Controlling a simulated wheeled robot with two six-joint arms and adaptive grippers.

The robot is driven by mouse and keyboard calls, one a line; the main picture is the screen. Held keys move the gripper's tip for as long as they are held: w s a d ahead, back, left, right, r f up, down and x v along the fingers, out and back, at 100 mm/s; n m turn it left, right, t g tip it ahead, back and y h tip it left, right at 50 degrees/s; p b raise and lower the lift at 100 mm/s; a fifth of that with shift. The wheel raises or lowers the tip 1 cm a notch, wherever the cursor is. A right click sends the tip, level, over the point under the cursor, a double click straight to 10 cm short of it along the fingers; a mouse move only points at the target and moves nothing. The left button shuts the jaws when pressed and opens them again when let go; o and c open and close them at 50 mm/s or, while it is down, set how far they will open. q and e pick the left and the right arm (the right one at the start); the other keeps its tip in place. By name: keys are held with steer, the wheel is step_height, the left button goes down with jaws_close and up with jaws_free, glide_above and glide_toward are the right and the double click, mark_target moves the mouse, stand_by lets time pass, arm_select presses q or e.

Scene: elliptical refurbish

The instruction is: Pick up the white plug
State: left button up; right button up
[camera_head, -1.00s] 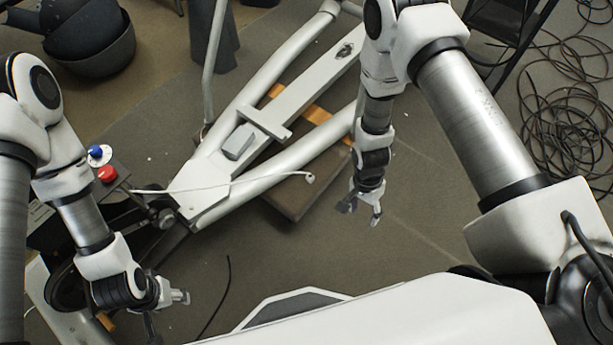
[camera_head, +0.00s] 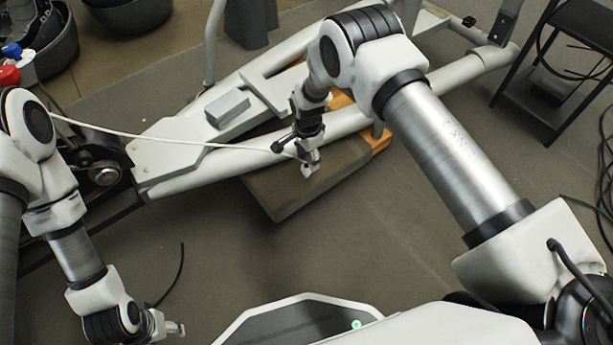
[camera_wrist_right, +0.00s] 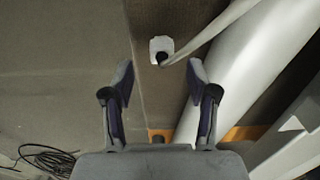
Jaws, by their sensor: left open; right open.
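The white plug (camera_wrist_right: 161,46) shows in the right wrist view at the end of a white cable (camera_head: 200,142). It lies over the brown box (camera_head: 290,193), just ahead of my right gripper's fingertips and in line with the gap between them. My right gripper (camera_wrist_right: 160,74) is open with nothing between its fingers. In the head view my right gripper (camera_head: 299,157) is over the box at the cable's end, and the plug is hard to tell from the fingers. My left gripper (camera_head: 168,329) is open and empty at the bottom left, partly cut off.
The grey-white elliptical frame (camera_head: 420,82) runs behind the box, with a small grey block (camera_head: 227,108) on it. Red and blue knobs (camera_head: 9,74) are at the left edge. The floor in front of the box is clear.

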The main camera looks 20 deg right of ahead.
mark_target(306, 162)
step_height(306, 162, down, 6)
steer(key=b, duration=0.3)
steer(key=shift+w+a+r, duration=0.1)
steer(key=shift+r, duration=0.15)
jaws_close()
steer(key=shift+r, duration=0.1)
